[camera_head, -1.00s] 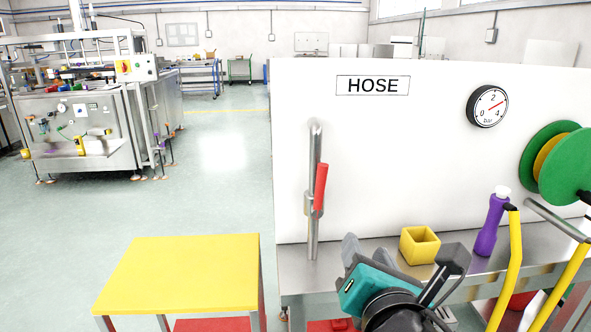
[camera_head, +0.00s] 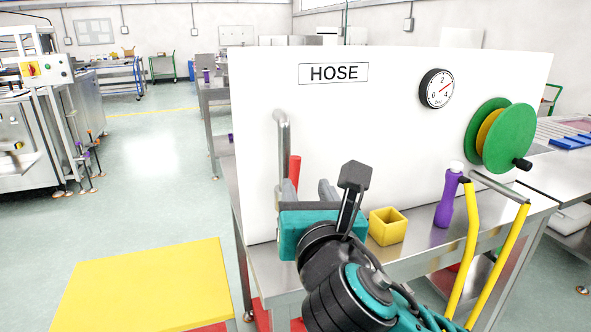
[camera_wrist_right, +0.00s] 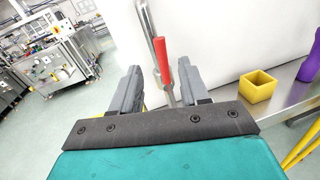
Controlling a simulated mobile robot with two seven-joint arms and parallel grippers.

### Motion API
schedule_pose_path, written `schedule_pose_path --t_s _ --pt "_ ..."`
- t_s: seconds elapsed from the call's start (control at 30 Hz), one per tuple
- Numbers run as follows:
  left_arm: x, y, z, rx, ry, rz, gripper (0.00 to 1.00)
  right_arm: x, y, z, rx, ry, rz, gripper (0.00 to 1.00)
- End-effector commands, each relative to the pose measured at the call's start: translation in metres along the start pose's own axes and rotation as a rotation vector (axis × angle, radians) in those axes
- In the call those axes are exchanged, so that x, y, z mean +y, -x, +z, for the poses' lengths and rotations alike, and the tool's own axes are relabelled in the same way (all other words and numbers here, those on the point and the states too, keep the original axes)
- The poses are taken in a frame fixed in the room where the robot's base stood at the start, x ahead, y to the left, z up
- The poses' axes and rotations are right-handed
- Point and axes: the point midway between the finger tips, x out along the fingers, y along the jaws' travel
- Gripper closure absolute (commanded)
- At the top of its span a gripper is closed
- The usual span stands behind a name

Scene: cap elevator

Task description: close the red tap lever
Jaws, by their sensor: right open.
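The red tap lever (camera_head: 295,169) points up along the vertical steel pipe (camera_head: 283,135) at the left end of the white HOSE panel. Its lower part is hidden behind my right gripper in the head view. In the right wrist view the lever (camera_wrist_right: 162,58) stands ahead, between the open fingers as seen from the wrist. My right gripper (camera_head: 308,190) is open; its fingers (camera_wrist_right: 158,88) appear on either side of the lever's lower end. I cannot tell how far the fingertips are from it. My left gripper is not in view.
A green hose reel (camera_head: 507,138) and a gauge (camera_head: 436,89) are on the panel. A yellow table (camera_head: 140,290) stands at the lower left.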

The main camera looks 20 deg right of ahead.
Motion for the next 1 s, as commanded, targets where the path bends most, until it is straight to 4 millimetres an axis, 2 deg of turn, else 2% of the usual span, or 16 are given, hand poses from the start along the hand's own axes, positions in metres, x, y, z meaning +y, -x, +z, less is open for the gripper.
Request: schedule_pose_path --t_s 0.03,0.2,0.4,0.6,0.87,1.0 --pt "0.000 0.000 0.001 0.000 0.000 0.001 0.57 -0.001 -0.012 0.001 -0.002 0.001 -0.004 0.55" --pt "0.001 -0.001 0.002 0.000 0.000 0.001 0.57 -0.001 -0.048 0.000 0.000 -0.001 -0.002 0.55" --pt "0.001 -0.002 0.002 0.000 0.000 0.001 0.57 -0.001 -0.078 0.000 0.000 -0.001 -0.002 0.55" --pt "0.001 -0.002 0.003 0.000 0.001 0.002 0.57 -0.001 -0.089 0.001 0.001 -0.002 0.000 0.55" --pt "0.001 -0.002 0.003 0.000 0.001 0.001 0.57 0.000 -0.090 0.000 0.001 -0.002 0.000 0.55" --pt "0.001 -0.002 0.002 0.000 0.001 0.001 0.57 0.000 -0.090 0.000 0.001 -0.002 0.000 0.69"
